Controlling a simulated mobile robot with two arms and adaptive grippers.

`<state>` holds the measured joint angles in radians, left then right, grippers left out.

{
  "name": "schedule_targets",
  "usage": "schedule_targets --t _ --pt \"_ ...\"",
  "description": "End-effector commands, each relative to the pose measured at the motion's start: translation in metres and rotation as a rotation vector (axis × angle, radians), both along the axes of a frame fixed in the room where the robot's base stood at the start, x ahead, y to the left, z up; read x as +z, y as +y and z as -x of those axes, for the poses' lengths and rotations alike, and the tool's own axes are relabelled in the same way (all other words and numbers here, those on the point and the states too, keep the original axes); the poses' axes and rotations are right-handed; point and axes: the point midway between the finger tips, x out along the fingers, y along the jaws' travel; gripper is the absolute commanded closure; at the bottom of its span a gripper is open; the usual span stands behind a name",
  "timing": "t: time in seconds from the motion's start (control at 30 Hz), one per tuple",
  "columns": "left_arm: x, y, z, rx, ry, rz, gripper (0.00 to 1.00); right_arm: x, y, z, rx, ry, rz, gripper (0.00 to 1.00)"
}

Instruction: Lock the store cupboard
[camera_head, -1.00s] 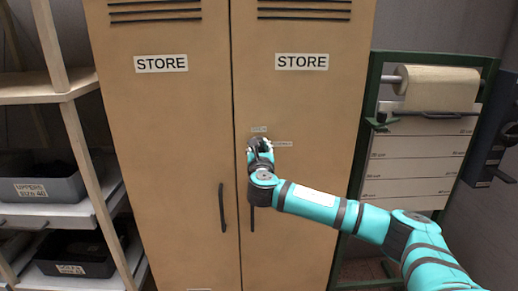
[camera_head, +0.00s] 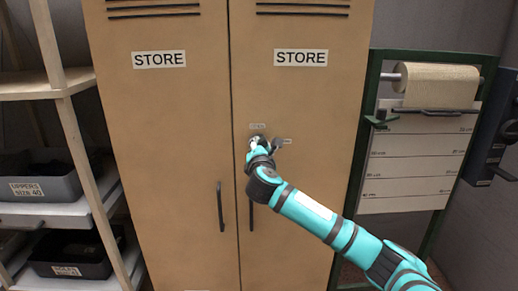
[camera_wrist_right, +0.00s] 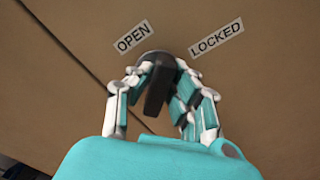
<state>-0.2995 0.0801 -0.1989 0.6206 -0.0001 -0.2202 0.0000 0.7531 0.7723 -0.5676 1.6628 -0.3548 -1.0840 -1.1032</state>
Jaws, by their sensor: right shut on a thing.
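The tan store cupboard (camera_head: 190,110) has two doors, each with a STORE label, and both look closed. A dark turn knob (camera_wrist_right: 156,92) sits on the right-hand door, beside the gap between the doors. An OPEN label (camera_head: 257,126) is above it and a LOCKED label (camera_head: 287,141) to its upper right. My right gripper (camera_head: 262,144) is at the knob; in the right wrist view its fingers (camera_wrist_right: 160,80) are shut on it from both sides. My left gripper is out of view.
Dark pull handles (camera_head: 220,208) are on the doors below the knob. A wooden shelf (camera_head: 65,90) with grey bins (camera_head: 45,185) stands at the left. A green rack (camera_head: 365,130) with a paper roll (camera_head: 440,84) stands close at the right.

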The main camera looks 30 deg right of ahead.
Motion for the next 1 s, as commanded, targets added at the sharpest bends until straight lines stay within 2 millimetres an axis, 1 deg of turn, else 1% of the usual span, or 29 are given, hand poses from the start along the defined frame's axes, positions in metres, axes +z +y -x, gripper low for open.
schedule_targets --t 0.03,0.5,0.7,1.0 --pt "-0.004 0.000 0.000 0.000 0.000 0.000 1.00 -0.004 0.001 0.000 0.000 -0.022 -0.041 1.00" --pt "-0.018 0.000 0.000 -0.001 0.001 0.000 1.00 -0.005 -0.001 0.001 -0.001 -0.243 -0.399 1.00" --pt "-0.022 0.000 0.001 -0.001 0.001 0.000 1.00 -0.006 -0.001 0.001 -0.001 -0.307 -0.507 1.00" --pt "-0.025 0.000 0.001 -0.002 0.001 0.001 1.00 -0.006 -0.001 0.001 -0.001 -0.361 -0.593 1.00"
